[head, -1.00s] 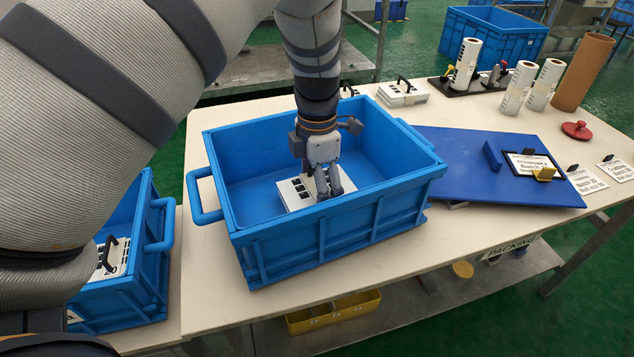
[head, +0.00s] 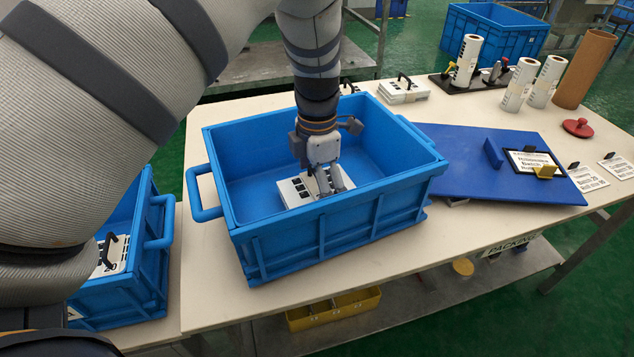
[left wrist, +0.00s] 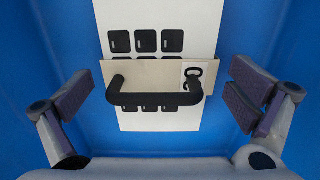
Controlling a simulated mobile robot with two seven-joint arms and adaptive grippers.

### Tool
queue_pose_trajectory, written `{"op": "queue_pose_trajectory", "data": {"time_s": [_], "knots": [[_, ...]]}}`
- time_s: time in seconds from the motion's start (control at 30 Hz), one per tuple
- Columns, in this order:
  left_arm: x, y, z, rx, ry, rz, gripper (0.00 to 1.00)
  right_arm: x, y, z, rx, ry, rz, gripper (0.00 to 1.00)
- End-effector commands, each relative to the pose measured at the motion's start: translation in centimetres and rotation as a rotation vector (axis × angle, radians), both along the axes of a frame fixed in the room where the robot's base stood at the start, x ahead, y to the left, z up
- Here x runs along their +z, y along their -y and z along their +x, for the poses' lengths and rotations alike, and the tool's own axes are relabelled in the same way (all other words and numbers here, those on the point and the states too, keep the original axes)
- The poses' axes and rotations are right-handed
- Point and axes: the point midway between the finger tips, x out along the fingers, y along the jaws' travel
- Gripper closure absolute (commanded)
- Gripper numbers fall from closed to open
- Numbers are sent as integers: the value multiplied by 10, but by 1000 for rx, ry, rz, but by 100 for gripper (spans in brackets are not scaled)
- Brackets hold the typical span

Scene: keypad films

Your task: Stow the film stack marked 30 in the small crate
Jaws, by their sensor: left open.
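A white film stack (head: 291,192) with dark key squares lies on the floor of the large blue crate (head: 335,222). My left gripper (head: 331,182) is down inside this crate, over the stack and hiding part of it. In the left wrist view the stack (left wrist: 160,45) has a black bar handle (left wrist: 155,98) and a dark mark that I cannot read surely. The open fingers (left wrist: 158,100) stand wide on both sides of the handle, apart from it. The smaller blue crate (head: 150,270) at the left holds another handled film stack (head: 110,252), partly hidden by my arm. My right gripper is not in view.
A blue board (head: 455,165) with a label frame lies right of the large crate. More handled stacks (head: 405,92) sit behind it. The crate walls surround my gripper.

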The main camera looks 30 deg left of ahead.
Motion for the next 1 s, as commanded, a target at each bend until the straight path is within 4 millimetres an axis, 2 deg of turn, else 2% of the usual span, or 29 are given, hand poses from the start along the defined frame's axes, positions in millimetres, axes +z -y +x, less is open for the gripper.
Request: {"op": "queue_pose_trajectory", "data": {"time_s": [0.07,0.17,0.4,0.53,0.67,0.93,1.0], "knots": [[3,0,0,0,1,0,0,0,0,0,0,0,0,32],[18,0,1,-1,3,1,0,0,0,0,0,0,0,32],[83,0,1,-1,4,1,0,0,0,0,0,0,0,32],[108,0,1,-1,3,1,0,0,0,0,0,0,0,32],[119,0,0,0,1,1,0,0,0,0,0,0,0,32],[121,0,0,0,0,0,0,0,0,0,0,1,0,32],[127,0,0,0,4,0,0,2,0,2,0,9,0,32]]}}
